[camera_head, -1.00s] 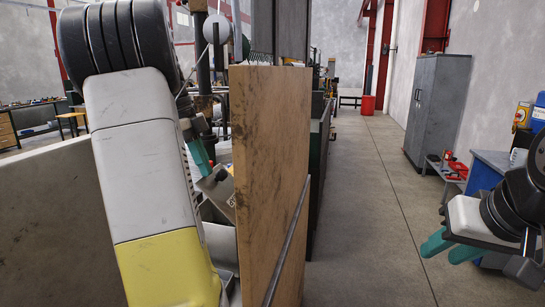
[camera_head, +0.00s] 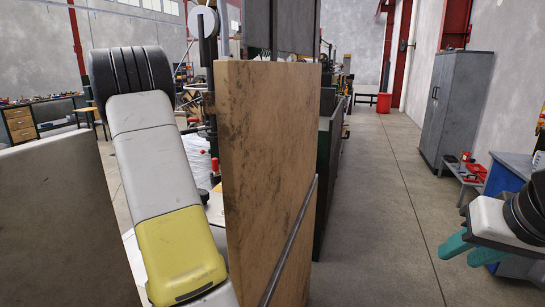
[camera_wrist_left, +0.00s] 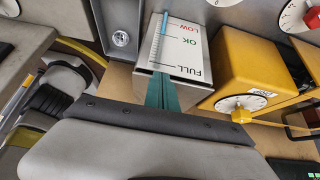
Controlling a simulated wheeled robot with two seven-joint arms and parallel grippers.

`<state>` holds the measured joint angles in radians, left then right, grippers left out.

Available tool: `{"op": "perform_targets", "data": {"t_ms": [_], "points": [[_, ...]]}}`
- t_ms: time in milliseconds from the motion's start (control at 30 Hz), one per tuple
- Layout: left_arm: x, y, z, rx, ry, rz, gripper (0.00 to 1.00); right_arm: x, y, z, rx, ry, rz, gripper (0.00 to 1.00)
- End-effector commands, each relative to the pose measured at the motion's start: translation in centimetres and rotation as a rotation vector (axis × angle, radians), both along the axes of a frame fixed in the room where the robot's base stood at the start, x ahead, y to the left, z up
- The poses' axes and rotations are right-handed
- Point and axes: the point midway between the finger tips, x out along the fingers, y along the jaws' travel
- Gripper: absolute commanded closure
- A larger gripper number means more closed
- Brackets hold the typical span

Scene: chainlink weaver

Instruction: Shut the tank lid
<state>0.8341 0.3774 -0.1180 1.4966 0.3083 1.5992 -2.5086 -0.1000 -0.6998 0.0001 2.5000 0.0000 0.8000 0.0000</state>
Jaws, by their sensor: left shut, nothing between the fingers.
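In the left wrist view, a box with a white level gauge (camera_wrist_left: 186,50) marked LOW, OK and FULL looks like the tank; a blue strip runs along the gauge. The lettering is turned in this view. My left gripper (camera_wrist_left: 163,92) is shut and empty, its teal fingers in front of the gauge's FULL end; I cannot tell whether they touch it. I cannot make out the lid or its angle. In the head view the wooden board hides my left gripper. My right gripper (camera_head: 471,251) is open and empty at the right edge, over the floor.
A tall wooden board (camera_head: 265,150) with a slanting metal bar stands directly ahead. A grey panel (camera_head: 65,230) is at left. A yellow unit with a dial (camera_wrist_left: 255,75) sits right of the gauge. A grey cabinet (camera_head: 455,105) stands at right; the aisle floor (camera_head: 385,200) is clear.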

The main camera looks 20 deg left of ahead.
Motion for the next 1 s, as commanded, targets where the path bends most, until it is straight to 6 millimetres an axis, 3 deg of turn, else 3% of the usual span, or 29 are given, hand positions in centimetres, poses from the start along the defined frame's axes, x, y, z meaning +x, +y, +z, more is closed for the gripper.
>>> {"op": "perform_targets", "data": {"t_ms": [700,1000], "points": [[-0.5,0.1,-0.5,-0.04,-0.003,-0.001,1.0,0.0,0.0,0.0,0.0,0.0,0.0,0.66],[-0.6,2.7,3.0,-0.038,-0.004,0.0,1.0,0.0,0.0,0.0,0.0,0.0,0.0,0.66]]}}
